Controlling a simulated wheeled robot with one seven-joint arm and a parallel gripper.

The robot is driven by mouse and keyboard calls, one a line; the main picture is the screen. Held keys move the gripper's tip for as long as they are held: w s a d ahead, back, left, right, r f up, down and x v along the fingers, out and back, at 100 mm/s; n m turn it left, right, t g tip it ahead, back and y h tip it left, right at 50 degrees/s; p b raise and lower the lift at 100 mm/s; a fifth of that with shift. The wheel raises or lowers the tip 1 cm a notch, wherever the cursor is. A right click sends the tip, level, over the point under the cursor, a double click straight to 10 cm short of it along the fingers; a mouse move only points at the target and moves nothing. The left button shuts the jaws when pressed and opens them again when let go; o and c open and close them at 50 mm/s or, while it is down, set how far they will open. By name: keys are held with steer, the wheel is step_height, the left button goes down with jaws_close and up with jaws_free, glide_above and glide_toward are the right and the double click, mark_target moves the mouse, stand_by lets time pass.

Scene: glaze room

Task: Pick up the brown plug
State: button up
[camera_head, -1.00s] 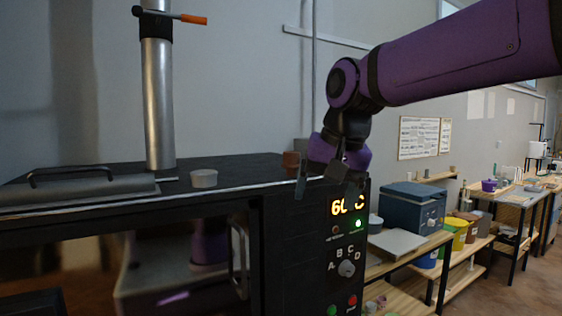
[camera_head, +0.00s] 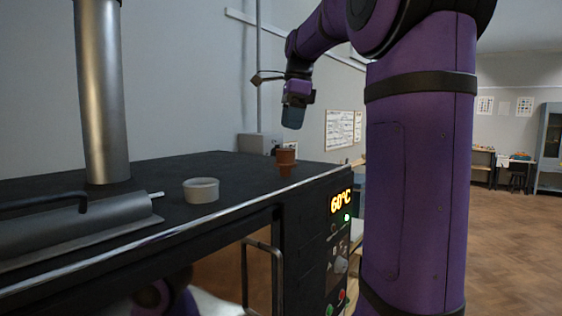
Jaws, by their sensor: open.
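The brown plug (camera_head: 286,161) stands upright on the black kiln top (camera_head: 240,175), near its right end. It has a wider upper part and a narrower lower part. My gripper (camera_head: 293,118) hangs above it, apart from it, with its grey-blue finger pointing down. Only one finger shows clearly and the other seems hidden behind it. Nothing shows in the gripper's hold.
A pale round dish (camera_head: 201,190) sits left of the plug. A metal flue pipe (camera_head: 103,100) and a grey lid with a handle (camera_head: 75,222) take up the left side. A grey box (camera_head: 259,144) stands behind the plug. The kiln front has a lit 60°C display (camera_head: 341,202).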

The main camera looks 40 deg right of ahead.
mark_target(286, 149)
steer(key=shift+w+a+f, duration=0.15)
steer(key=shift+w+f, duration=0.05)
steer(key=shift+f, duration=1.15)
steer(key=shift+w+a+f, duration=0.15)
steer(key=shift+w+f, duration=0.05)
steer(key=shift+f, duration=1.2)
steer(key=shift+w+a+f, duration=0.15)
steer(key=shift+w+f, duration=0.05)
steer(key=shift+f, duration=1.15)
steer(key=c, duration=1.1)
